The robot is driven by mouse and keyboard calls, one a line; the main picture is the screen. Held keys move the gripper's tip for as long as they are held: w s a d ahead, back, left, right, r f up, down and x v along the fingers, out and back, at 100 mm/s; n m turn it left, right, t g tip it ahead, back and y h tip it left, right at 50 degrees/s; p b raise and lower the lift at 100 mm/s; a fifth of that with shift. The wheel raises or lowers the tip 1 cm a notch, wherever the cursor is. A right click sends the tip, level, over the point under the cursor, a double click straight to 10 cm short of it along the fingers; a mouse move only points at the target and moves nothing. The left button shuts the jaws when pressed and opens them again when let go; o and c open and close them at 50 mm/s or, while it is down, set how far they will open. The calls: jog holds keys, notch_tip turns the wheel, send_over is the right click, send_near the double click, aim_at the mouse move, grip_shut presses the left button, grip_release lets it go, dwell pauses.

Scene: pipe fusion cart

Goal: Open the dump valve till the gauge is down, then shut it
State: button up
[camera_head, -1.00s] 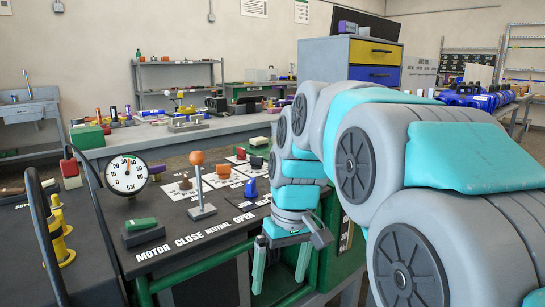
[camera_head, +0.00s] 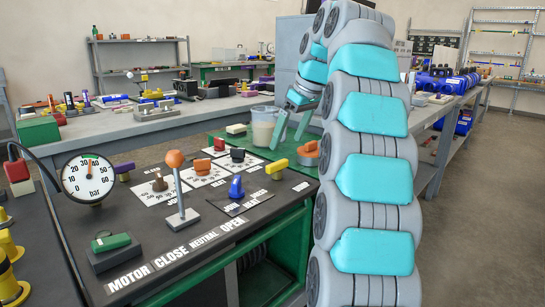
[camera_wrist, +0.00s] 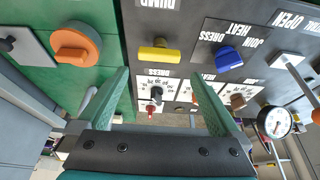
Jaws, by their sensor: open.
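The dump valve is a yellow bar knob (camera_wrist: 160,52) beside the upside-down DUMP label in the wrist view. It also shows at the panel's right end in the head view (camera_head: 278,168). The pressure gauge (camera_head: 88,178) stands at the panel's left; its needle points nearly straight up, around 30 bar. It also shows in the wrist view (camera_wrist: 274,122). My gripper (camera_head: 290,131) is open and empty near the panel's far right. In the wrist view its fingers (camera_wrist: 160,75) are spread, with the yellow knob between and beyond them, apart from it.
A blue knob (camera_head: 237,187) and an orange-topped lever (camera_head: 175,160) stand on the black panel. An orange round knob (camera_head: 308,153) sits beyond the yellow one. A jug (camera_head: 263,125) stands close to my gripper. A green rocker switch (camera_head: 111,241) is at front left.

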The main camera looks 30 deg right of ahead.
aim_at(278, 163)
jog(key=b+x, duration=0.3)
jog(key=x, duration=0.2)
jog(key=shift+s+d+f, duration=0.1)
jog(key=shift+f, duration=0.15)
jog(key=shift+x, duration=1.2)
jog(key=c, duration=1)
